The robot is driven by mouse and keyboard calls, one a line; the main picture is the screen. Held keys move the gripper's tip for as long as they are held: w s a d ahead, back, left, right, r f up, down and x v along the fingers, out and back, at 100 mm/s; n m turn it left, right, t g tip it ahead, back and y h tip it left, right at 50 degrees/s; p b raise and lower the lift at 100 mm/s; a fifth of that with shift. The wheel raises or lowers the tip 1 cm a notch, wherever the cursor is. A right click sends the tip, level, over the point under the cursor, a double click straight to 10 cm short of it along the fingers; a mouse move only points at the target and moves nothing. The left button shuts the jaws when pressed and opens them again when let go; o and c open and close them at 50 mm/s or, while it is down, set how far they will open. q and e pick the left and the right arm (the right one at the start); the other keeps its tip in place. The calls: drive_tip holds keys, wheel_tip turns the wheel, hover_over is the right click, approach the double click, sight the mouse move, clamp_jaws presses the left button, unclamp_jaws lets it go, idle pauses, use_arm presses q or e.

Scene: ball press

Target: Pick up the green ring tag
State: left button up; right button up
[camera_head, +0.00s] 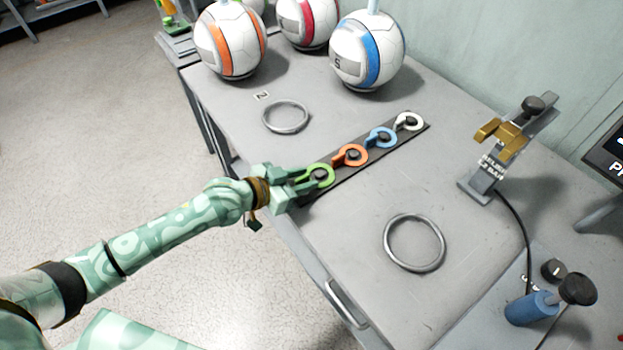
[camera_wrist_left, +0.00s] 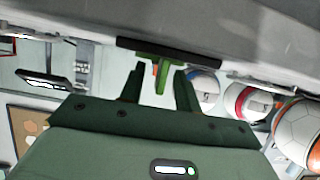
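The green ring tag (camera_head: 329,181) sits around a dark peg at the near end of a dark strip (camera_head: 377,152) on the grey table. Its tab shows in the left wrist view (camera_wrist_left: 160,77) as a green piece hanging between my fingers. My left gripper (camera_head: 301,180) is at the tag's tab side, close to the table's edge. In the left wrist view the two dark green fingers (camera_wrist_left: 159,88) stand apart on either side of the tab, with gaps visible. My right gripper is not in view.
Orange (camera_head: 350,155), blue (camera_head: 381,138) and white (camera_head: 408,121) ring tags sit farther along the strip. Metal rings lie at the back left (camera_head: 286,117) and front right (camera_head: 414,243). Balls stand behind. A gauge stand (camera_head: 497,160) and blue-handled pump (camera_head: 532,307) are at the right.

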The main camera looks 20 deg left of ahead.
use_arm(q)
drive_tip(key=shift+c, duration=0.3)
clamp_jaws()
drive_tip(key=shift+r, duration=0.15)
